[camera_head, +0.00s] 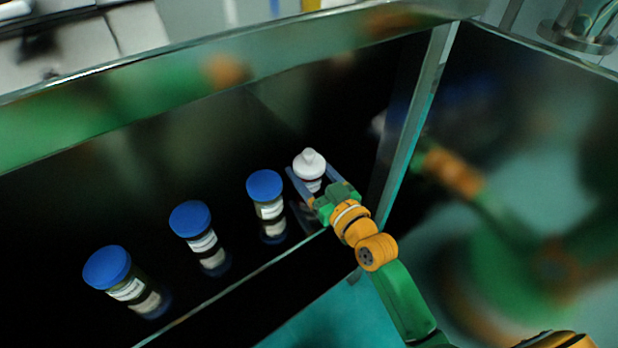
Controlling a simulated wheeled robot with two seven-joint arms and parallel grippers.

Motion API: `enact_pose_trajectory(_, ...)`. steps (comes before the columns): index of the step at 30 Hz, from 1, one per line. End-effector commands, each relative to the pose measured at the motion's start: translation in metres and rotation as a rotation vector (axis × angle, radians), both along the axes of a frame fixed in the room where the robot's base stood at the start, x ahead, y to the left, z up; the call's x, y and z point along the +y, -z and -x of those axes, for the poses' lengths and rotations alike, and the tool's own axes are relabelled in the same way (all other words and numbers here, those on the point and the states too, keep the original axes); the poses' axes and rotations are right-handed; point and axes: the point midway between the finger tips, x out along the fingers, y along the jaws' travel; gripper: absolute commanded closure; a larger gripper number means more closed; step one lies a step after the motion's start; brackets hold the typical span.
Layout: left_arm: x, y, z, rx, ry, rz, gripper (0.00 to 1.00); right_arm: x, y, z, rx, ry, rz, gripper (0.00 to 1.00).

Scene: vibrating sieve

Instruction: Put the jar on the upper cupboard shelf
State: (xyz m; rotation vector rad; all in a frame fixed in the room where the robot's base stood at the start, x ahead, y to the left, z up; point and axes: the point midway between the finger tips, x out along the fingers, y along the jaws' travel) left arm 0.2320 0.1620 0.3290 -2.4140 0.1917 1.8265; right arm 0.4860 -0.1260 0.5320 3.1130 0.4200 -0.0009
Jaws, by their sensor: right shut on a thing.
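A jar with a white pointed lid (310,163) stands upright, or nearly so, inside the dark, glossy cupboard. My right gripper (311,177) reaches in from the lower right, with one finger on each side of this jar, and is shut on it. The jar's lower part is partly hidden by the fingers. The jar appears to be at or just above the shelf (255,262); I cannot tell whether it touches. My left gripper is not in view.
Three blue-lidded jars stand in a row left of the gripper: a near one (265,188), a middle one (191,219) and a far-left one (109,268). A metal post (416,115) stands close right of the gripper. The cupboard's top edge (180,85) runs above.

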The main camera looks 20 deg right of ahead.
Motion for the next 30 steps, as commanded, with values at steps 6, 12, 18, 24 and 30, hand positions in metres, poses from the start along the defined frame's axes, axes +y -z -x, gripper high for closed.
enact_pose_trajectory(6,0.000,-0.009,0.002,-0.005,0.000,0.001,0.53,0.000,0.004,0.000,-0.002,0.001,0.000,1.00)
enact_pose_trajectory(12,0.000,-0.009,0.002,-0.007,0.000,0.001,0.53,0.000,0.005,0.000,-0.002,0.000,0.000,1.00)
enact_pose_trajectory(18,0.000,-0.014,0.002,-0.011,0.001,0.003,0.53,0.000,0.007,0.000,-0.001,0.001,0.001,0.07)
enact_pose_trajectory(24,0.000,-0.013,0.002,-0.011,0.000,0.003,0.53,0.000,0.007,0.000,-0.001,0.000,0.001,0.00)
enact_pose_trajectory(30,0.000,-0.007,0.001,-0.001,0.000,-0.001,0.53,-0.002,0.003,0.006,0.001,0.001,0.002,0.00)
